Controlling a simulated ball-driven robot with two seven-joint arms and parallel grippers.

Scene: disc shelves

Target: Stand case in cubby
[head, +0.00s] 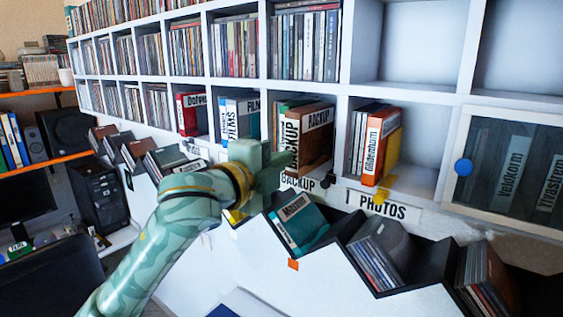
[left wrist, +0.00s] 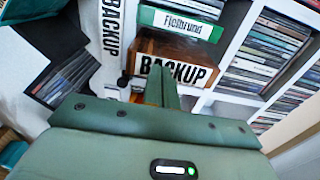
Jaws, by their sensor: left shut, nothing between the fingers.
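My left gripper (head: 283,165) is shut and empty in front of the cubby labelled BACKUP. In the left wrist view its closed fingers (left wrist: 163,84) point at a brown case (left wrist: 147,47) with a BACKUP label. The brown case (head: 318,150) also shows in the head view, standing in that cubby beside other cases. I cannot tell whether the fingers touch it. A green case (left wrist: 148,16) marked Fjellbrund shows beside it in the wrist view. The shelf label BACKUP (head: 297,183) is partly hidden by my gripper. My right gripper is out of view.
The PHOTOS cubby (head: 420,185) holds several cases, including an orange one (head: 375,160), with free room at right. Slanted bins below hold a teal case (head: 303,228) and dark cases. A glass-fronted door with a blue knob (head: 463,167) is at right.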

